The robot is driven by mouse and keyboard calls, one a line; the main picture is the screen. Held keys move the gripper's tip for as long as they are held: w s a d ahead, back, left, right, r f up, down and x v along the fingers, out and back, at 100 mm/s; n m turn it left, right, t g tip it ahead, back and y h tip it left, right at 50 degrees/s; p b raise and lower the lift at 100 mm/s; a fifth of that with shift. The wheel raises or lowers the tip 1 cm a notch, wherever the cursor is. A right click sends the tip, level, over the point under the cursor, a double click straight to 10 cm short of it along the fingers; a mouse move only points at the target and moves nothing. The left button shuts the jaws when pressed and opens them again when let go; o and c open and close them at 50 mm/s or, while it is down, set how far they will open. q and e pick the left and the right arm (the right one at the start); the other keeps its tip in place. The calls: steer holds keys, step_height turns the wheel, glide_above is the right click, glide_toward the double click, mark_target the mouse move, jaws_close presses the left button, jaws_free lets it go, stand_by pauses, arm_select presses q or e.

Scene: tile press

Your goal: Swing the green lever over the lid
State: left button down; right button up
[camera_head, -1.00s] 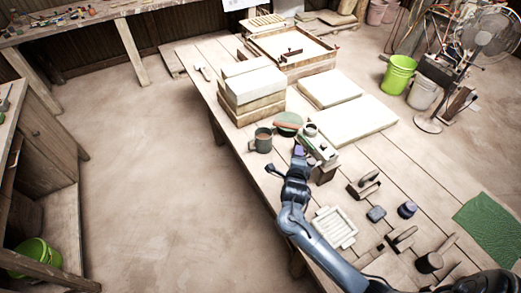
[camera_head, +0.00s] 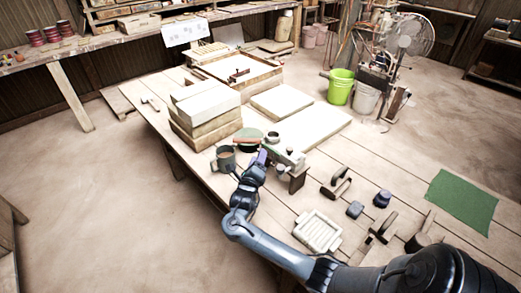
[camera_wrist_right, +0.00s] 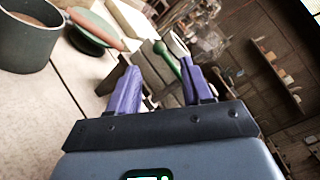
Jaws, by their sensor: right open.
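In the head view my right gripper (camera_head: 260,158) is at the left end of the small tile press (camera_head: 287,157), and the lever is too small to make out there. The press's lid is hard to tell apart from its body. My left gripper is not in view.
A dark mug (camera_head: 225,158) and a green dish (camera_head: 248,138) stand close beside my right gripper. Stacked boxes (camera_head: 205,112) and pale slabs (camera_head: 312,132) lie behind. A white rack (camera_head: 317,232), wooden tools and a green mat (camera_head: 461,200) are toward the front and right.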

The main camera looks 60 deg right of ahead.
mark_target(263, 145)
steer(key=x, duration=0.6)
steer(key=shift+w+d+b, duration=0.15)
steer(key=shift+d+b, duration=0.15)
steer(key=shift+b, duration=0.05)
jaws_close()
steer(key=shift+f, duration=0.1)
